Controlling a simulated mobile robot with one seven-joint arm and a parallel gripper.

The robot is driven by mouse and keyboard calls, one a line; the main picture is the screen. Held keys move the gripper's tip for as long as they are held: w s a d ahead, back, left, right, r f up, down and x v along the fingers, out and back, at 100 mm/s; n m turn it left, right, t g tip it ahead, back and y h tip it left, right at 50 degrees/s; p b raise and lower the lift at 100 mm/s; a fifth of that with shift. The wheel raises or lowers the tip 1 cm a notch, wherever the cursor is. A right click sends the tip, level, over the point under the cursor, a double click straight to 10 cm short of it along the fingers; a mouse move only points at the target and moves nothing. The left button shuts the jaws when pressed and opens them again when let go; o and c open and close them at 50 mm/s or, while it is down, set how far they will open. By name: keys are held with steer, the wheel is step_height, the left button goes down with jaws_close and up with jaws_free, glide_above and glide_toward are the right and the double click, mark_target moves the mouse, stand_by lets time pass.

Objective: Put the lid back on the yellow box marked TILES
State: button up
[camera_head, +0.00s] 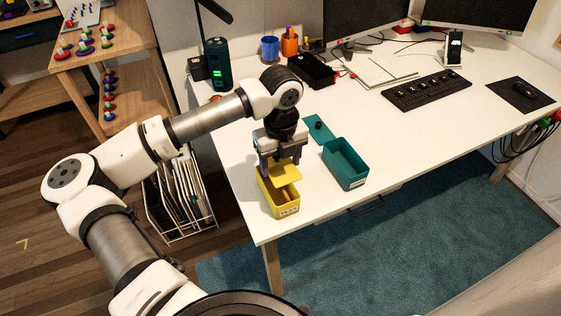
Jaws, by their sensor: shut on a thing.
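The yellow box (283,204) stands open-topped near the front left edge of the white desk, with a small label (288,211) on its front face, too small to read surely. My gripper (281,167) points down over the back part of the box. It is shut on the yellow lid (286,173), which sits tilted above the box's back half. The front part of the box's inside shows uncovered. I cannot tell whether the lid touches the rim. The fingertips are partly hidden by the gripper body and lid.
A teal open box (345,165) stands just right of the yellow box, with a teal lid (319,129) lying behind it. The desk's middle right is clear.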

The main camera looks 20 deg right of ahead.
step_height(320, 180, down, 7)
steer(key=b, duration=0.7)
steer(key=shift+f+b, duration=0.45)
steer(key=shift+b, duration=1.6)
stand_by(2.1)
stand_by(0.4)
steer(key=o, duration=1)
steer(key=shift+o, duration=0.5)
steer(key=shift+o, duration=0.9)
steer(key=shift+r, duration=0.1)
steer(key=shift+r+p, duration=1.4)
steer(key=shift+r, duration=2.05)
